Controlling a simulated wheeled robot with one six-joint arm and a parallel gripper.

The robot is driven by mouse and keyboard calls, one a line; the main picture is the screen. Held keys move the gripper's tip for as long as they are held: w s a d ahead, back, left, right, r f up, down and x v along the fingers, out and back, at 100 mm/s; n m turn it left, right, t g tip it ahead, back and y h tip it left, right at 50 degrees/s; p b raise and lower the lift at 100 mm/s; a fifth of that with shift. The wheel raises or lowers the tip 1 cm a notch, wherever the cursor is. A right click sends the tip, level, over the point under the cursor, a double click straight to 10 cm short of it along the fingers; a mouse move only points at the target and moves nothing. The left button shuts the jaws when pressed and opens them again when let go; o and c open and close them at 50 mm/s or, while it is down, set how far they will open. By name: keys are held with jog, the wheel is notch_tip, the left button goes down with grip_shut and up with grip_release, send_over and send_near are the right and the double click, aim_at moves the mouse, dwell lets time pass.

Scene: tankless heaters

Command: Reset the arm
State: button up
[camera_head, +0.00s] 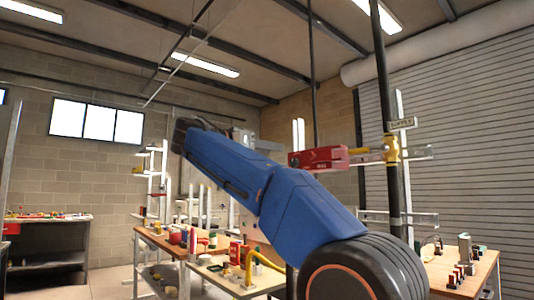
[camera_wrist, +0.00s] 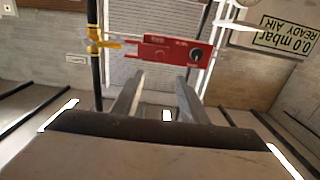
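My blue arm is raised and stretched up to the left across the middle of the head view. My gripper (camera_wrist: 160,78) shows in the wrist view as two grey fingers with a clear gap between them. It is open and nothing is seen between the fingers. A red device (camera_wrist: 172,50) with a dark round knob lies beyond the fingertips, apart from them as far as I can tell. The red device also shows in the head view (camera_head: 318,158), just right of my arm. My gripper's fingers cannot be made out in the head view.
A yellow valve (camera_head: 391,148) sits on a dark vertical pipe (camera_head: 382,60) beside the red device. A wooden table (camera_head: 160,242) with several small items stands below my arm. A bench (camera_head: 490,266) is at right, a dark workbench (camera_head: 50,256) at far left.

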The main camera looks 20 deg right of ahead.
jog(key=shift+d, duration=0.1)
jog(key=s+d+f+n+y, duration=0.3)
jog(key=s+f, duration=0.1)
jog(key=f, duration=0.5)
jog(key=s+d+f+n+y, duration=0.2)
jog(key=s+d+f+n, duration=0.15)
jog(key=f, duration=0.45)
jog(key=s+d+f+n+y, duration=0.2)
jog(key=s+f+n+y, duration=0.1)
jog(key=f, duration=0.6)
jog(key=s+a+f+n+y, duration=0.1)
jog(key=s+a+f+y, duration=0.1)
jog(key=s+f, duration=0.7)
jog(key=s+a+f+n+g+y, duration=0.1)
jog(key=s+f, duration=0.7)
jog(key=f, duration=0.8)
jog(key=s+a+f+n+y, duration=0.2)
jog(key=s+a+f+y, duration=0.2)
jog(key=s+f, duration=0.5)
notch_tip(320, 180, down, 4)
jog(key=shift+s+a+f+y, duration=0.1)
jog(key=shift+s+a+y, duration=0.25)
jog(key=shift+y, duration=0.65)
jog(key=shift+n, duration=0.25)
jog(key=shift+c, duration=0.2)
